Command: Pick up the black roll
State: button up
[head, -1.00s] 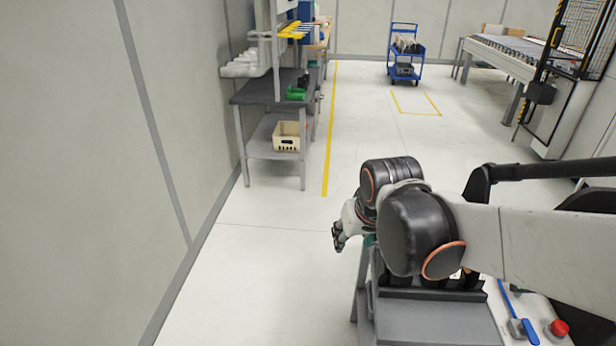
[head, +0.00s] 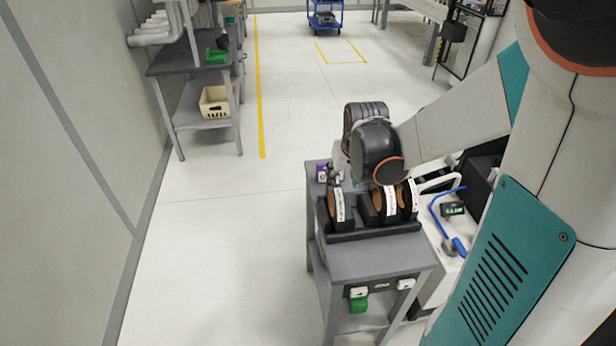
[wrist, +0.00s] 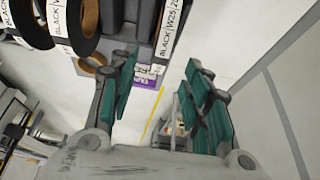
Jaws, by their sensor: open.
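Several black rolls with tan cores and white labels stand upright in a dark rack (head: 375,234) on a grey table. The leftmost black roll (head: 341,211) stands apart from the others; another black roll (head: 388,206) is to its right. In the wrist view, a black roll (wrist: 166,28) with a label starting "BLACK" is at the top, and another labelled black roll (wrist: 75,22) is at upper left. My gripper (wrist: 160,62) is open, with nothing between its teal-padded fingers. In the head view my gripper (head: 335,173) is behind the leftmost roll, partly hidden by my arm.
A small purple box (head: 321,172) sits at the table's back left corner; it also shows beyond the fingers in the wrist view (wrist: 147,76). A grey shelf with a cream crate (head: 214,102) stands by the left wall. The floor left of the table is clear.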

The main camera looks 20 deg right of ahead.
aim_at(337, 188)
jog(key=b+x, duration=0.1)
jog(key=x, duration=0.4)
jog(key=shift+w+f, duration=0.15)
jog(key=shift+f, duration=0.15)
jog(key=shift+w+b+x, duration=0.15)
jog(key=shift+b+x, duration=0.6)
jog(key=shift+x, duration=0.55)
jog(key=shift+w+b+x, duration=0.15)
jog(key=shift+b+x, duration=0.55)
jog(key=shift+x, duration=0.55)
jog(key=shift+r, duration=0.15)
grip_shut()
